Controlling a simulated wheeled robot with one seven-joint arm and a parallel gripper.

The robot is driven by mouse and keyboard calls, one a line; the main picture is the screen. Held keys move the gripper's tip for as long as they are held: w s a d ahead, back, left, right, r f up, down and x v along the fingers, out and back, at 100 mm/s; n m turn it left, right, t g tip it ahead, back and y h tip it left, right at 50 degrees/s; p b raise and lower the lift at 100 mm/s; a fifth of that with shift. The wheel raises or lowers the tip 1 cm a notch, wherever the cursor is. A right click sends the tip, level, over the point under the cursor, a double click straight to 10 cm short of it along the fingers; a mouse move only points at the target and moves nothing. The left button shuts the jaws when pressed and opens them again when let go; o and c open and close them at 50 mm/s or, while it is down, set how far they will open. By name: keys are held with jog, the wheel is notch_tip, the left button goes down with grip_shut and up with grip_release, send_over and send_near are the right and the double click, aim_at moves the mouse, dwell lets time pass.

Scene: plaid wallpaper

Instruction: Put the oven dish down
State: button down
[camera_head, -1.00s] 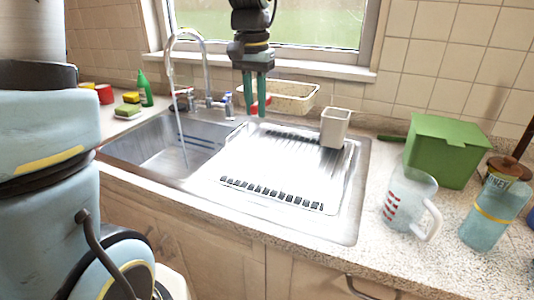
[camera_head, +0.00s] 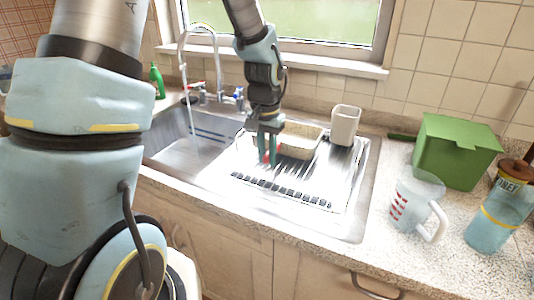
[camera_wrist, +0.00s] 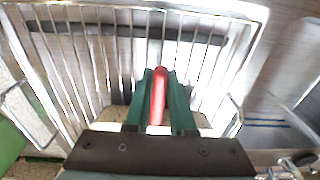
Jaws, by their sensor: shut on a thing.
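The oven dish (camera_head: 301,143) is cream-coloured, with a red part (camera_head: 264,156) at its near left end. It is at the back of the metal drying rack (camera_head: 300,178) on the drainboard, low over or touching it; I cannot tell which. My gripper (camera_head: 267,160) is shut on the red part. In the wrist view, the green fingers of my gripper (camera_wrist: 159,95) close around the red part (camera_wrist: 158,95). Most of the dish is hidden there behind the gripper body, with the rack's bars (camera_wrist: 90,60) beyond.
A pale square cup (camera_head: 345,124) stands at the rack's back right. The sink basin (camera_head: 185,150), with water running from the tap (camera_head: 184,70), is on the left. A green box (camera_head: 452,152), a measuring jug (camera_head: 413,203) and a blue jar (camera_head: 492,220) stand on the right counter.

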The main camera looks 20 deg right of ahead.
jog(key=c, duration=0.8)
grip_release()
jog(key=shift+o, duration=0.2)
notch_tip(320, 180, up, 12)
jog(key=b, duration=0.2)
jog(key=s+a+f+n, duration=0.1)
jog(key=a+f+n, duration=0.1)
jog(key=a, duration=0.6)
jog(key=s+a+f+n, duration=0.2)
jog(key=a+f+n, duration=0.1)
jog(key=a, duration=0.5)
jog(key=s+a+f+n+t, duration=0.1)
jog(key=a+f+n, duration=0.1)
jog(key=a, duration=0.6)
jog(key=shift+s+a+f, duration=0.2)
jog(key=shift+s+f, duration=0.2)
jog(key=shift+f, duration=0.25)
